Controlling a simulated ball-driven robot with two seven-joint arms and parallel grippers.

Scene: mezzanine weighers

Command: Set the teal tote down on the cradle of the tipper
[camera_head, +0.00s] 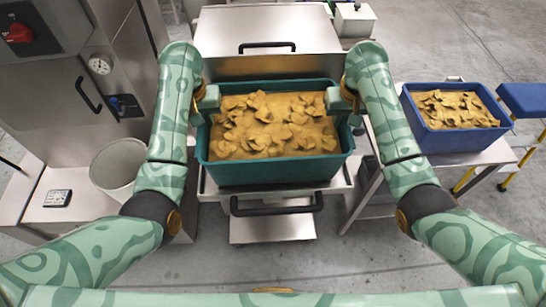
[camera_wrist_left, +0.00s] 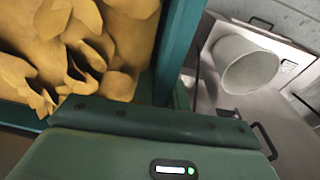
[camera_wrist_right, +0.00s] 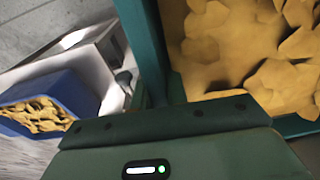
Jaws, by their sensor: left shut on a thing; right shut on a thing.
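The teal tote (camera_head: 275,174) is upright in the middle of the head view, filled with yellow-brown curled pieces (camera_head: 270,120). My left gripper (camera_head: 206,100) is shut on its left wall, which also shows in the left wrist view (camera_wrist_left: 178,45). My right gripper (camera_head: 342,102) is shut on its right wall, which also shows in the right wrist view (camera_wrist_right: 145,45). A steel frame with a black front handle (camera_head: 277,206), seemingly the tipper's cradle (camera_head: 210,190), lies directly under the tote. The tote hides most of it, and I cannot tell whether they touch.
A steel lid with a black handle (camera_head: 267,46) stands just behind the tote. A blue tote (camera_head: 455,137) with similar pieces sits on a steel stand at right. A pale bucket (camera_head: 118,167) stands on a steel bench at left. Open floor lies in front.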

